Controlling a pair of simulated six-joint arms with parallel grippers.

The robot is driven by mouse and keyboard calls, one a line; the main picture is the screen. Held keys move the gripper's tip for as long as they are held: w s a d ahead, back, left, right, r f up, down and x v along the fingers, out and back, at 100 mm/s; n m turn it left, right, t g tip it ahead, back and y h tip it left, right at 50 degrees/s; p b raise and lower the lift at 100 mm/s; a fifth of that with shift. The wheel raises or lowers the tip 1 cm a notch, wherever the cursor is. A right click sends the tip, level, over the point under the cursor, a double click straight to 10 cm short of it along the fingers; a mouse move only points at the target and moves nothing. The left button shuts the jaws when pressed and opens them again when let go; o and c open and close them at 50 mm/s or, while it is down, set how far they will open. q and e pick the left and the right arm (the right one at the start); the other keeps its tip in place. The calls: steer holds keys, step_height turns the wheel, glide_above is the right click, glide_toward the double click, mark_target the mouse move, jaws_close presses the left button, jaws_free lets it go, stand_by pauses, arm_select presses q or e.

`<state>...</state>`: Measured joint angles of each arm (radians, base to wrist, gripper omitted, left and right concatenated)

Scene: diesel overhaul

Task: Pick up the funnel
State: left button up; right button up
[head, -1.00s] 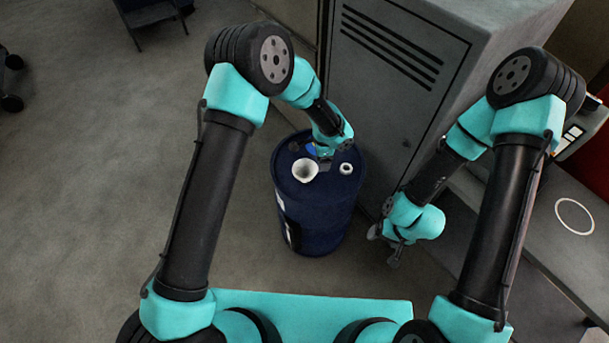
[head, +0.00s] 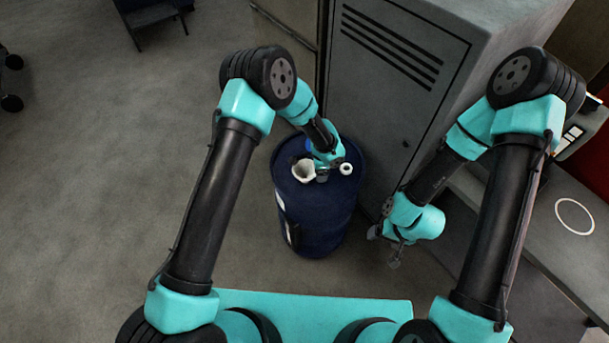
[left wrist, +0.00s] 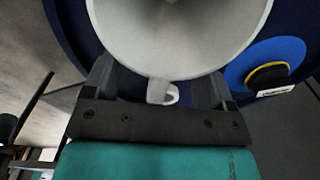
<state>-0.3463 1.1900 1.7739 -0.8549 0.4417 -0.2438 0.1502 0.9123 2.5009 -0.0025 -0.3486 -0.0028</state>
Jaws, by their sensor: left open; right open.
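The white funnel (head: 303,172) stands on top of the dark blue drum (head: 315,215) in the head view. In the left wrist view the funnel (left wrist: 180,35) fills the top middle, with its small handle tab (left wrist: 162,92) facing my gripper. My left gripper (left wrist: 155,85) is open, its fingers on either side of the tab and under the funnel's rim in that picture. Whether it touches the funnel cannot be told. In the head view my left gripper (head: 322,174) is right beside the funnel. My right gripper (head: 384,246) is open and empty, right of the drum.
A small white ring-shaped item (head: 346,169) lies on the drum top right of my left gripper. A blue disc (left wrist: 270,65) shows beside the funnel in the left wrist view. A grey cabinet (head: 375,110) stands behind the drum. A workbench (head: 540,225) is at right.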

arm_select(q)
steer(key=shift+f, duration=0.7)
steer(key=shift+c, duration=0.3)
jaws_close()
